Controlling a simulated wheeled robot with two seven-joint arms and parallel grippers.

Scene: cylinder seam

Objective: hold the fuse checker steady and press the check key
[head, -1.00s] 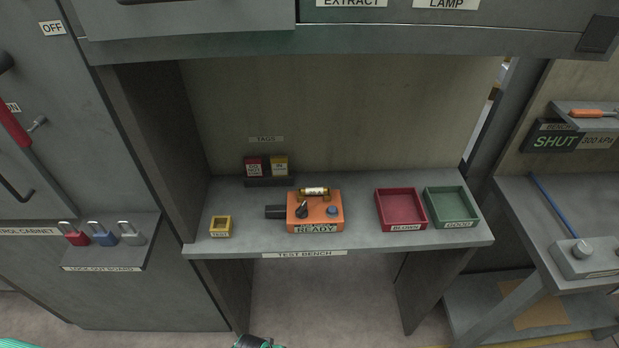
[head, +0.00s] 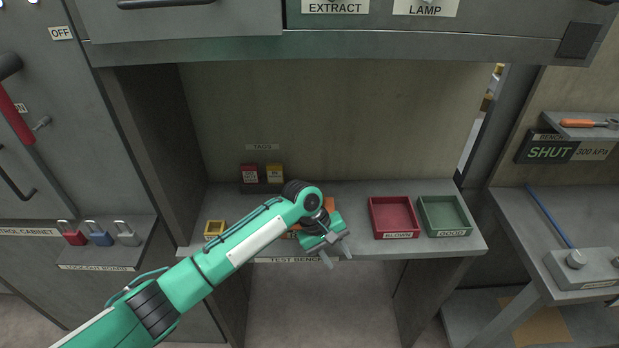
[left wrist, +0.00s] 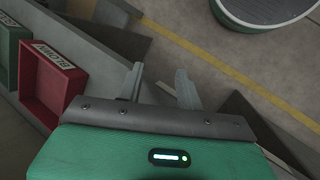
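The orange fuse checker (head: 330,204) sits on the test bench, mostly hidden behind my left arm in the head view. Only small orange patches show; its keys and most of its label are covered. My left gripper (head: 338,250) is in front of the checker, near the bench's front edge. In the left wrist view the left gripper (left wrist: 159,84) has its two fingers apart with nothing between them; floor shows beyond. The checker is not seen in that view. My right gripper is in neither view.
The red BLOWN tray (head: 372,218) and green GOOD tray (head: 425,218) stand right of the checker. A small yellow holder (head: 214,229) is at the left. Red and yellow tags (head: 262,174) stand behind. A shelf overhangs the bench (head: 350,247).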

